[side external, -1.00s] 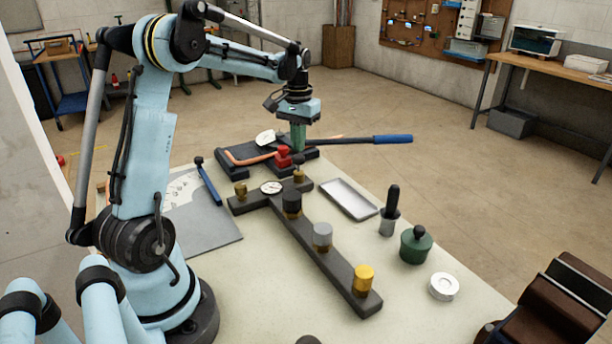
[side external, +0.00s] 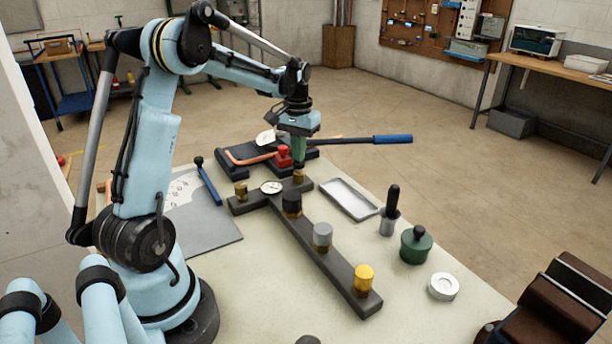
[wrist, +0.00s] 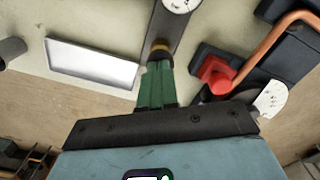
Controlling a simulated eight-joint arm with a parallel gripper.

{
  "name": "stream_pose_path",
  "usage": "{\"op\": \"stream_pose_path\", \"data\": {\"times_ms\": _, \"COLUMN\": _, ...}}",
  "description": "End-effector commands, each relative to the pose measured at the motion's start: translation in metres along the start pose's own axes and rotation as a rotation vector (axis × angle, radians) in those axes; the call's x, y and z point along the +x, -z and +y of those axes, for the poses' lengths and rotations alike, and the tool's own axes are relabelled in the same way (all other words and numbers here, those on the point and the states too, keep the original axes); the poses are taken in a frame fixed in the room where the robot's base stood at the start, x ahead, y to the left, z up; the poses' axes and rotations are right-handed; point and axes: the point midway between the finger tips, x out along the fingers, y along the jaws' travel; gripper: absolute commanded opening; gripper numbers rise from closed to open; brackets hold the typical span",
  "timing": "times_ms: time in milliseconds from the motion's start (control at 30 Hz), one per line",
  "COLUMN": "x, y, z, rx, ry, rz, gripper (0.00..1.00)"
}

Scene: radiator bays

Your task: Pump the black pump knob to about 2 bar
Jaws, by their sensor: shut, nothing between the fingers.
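My gripper (side external: 299,164) is shut and empty, its green fingers pointing down over the brass fitting (side external: 299,177) at the far right end of the dark manifold bar. In the wrist view the closed fingertips (wrist: 158,66) overlap this brass fitting (wrist: 160,48); whether they touch it, I cannot tell. A small dark knob on top of this fitting is hidden behind the fingers now. The round white gauge (side external: 271,188) sits on the bar just left of it; its needle is too small to read. Its edge also shows in the wrist view (wrist: 178,4).
A red knob (side external: 284,157) and copper pipe (side external: 245,160) stand close behind left. A blue-handled lever (side external: 392,139) extends right. The bar carries black (side external: 291,203), grey (side external: 322,235) and yellow (side external: 364,277) caps. A shallow tray (side external: 349,199) lies right.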

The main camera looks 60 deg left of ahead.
Motion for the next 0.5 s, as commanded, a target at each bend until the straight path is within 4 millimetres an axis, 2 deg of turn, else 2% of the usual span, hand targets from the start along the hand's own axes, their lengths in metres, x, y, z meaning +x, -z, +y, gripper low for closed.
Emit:
{"op": "stream_pose_path", "data": {"times_ms": 233, "x": 0.001, "y": 0.0, "z": 0.0, "rx": 0.0, "ry": 0.0, "rz": 0.0, "gripper": 0.0}}
{"op": "stream_pose_path", "data": {"times_ms": 500, "x": -0.026, "y": 0.0, "z": 0.0, "rx": 0.0, "ry": 0.0, "rz": 0.0, "gripper": 0.0}}
